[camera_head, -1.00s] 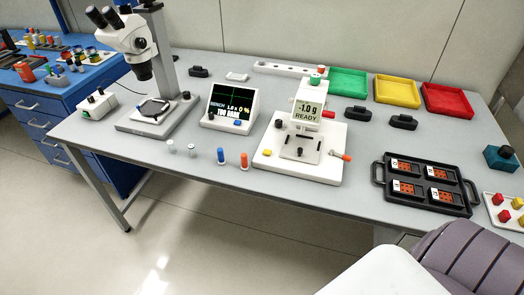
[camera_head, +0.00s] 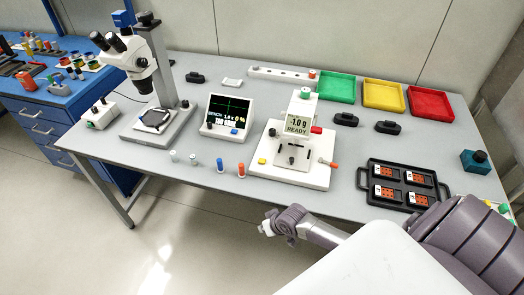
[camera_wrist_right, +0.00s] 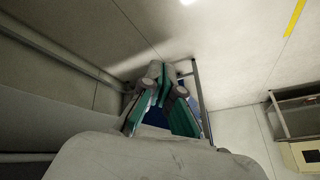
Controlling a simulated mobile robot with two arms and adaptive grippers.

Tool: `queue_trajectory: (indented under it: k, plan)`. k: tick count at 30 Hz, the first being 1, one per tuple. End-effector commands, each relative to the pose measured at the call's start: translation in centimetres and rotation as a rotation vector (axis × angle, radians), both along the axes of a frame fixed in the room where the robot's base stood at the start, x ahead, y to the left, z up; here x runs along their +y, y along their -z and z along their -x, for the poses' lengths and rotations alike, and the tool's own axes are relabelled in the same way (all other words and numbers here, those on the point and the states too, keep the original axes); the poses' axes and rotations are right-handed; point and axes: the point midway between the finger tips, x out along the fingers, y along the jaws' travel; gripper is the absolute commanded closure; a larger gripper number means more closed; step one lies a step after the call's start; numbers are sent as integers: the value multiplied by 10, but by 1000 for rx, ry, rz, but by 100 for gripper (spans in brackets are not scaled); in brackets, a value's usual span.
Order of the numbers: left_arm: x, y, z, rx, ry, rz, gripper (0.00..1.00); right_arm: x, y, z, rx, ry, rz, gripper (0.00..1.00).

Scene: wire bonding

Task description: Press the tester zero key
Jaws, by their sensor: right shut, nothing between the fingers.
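The tester (camera_head: 318,172) is a white device on the grey bench, with a display reading "-1.0 g READY" (camera_head: 298,124). A yellow key (camera_head: 262,160) sits at the left front of its base; no label on it can be read. A red part is at its right side and an orange-tipped lever (camera_head: 333,164) sticks out to the right. My right gripper (camera_head: 268,229) is in front of the bench's front edge, apart from the tester and its keys. In the right wrist view its teal-sided fingers (camera_wrist_right: 160,72) are shut and empty. My left gripper is out of view.
Blue and orange pegs (camera_head: 220,165) stand left of the tester. A screen unit (camera_head: 228,115) and a microscope (camera_head: 140,65) stand further left. A black tray (camera_head: 372,175) with several boards lies to the right. Coloured bins (camera_head: 337,87) are behind.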

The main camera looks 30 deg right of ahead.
Motion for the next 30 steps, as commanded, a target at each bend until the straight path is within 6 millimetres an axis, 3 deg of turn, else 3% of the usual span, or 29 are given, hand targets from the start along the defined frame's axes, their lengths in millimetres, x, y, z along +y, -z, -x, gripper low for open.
queue_trajectory:
  k: [1, 5, 9, 15, 21, 30]
  plan:
    - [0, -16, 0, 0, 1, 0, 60, 4, -38, -13, -19, -8, -20, 100]
    - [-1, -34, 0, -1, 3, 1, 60, 12, -106, -41, -50, -10, -82, 100]
    - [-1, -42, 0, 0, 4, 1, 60, -21, -156, -88, -96, 84, -155, 100]
    - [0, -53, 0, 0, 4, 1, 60, -73, -221, -137, -161, 236, -255, 100]
    - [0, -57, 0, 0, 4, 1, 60, -101, -254, -157, -193, 319, -310, 100]
    - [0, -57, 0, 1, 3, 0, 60, -104, -258, -159, -199, 330, -320, 100]
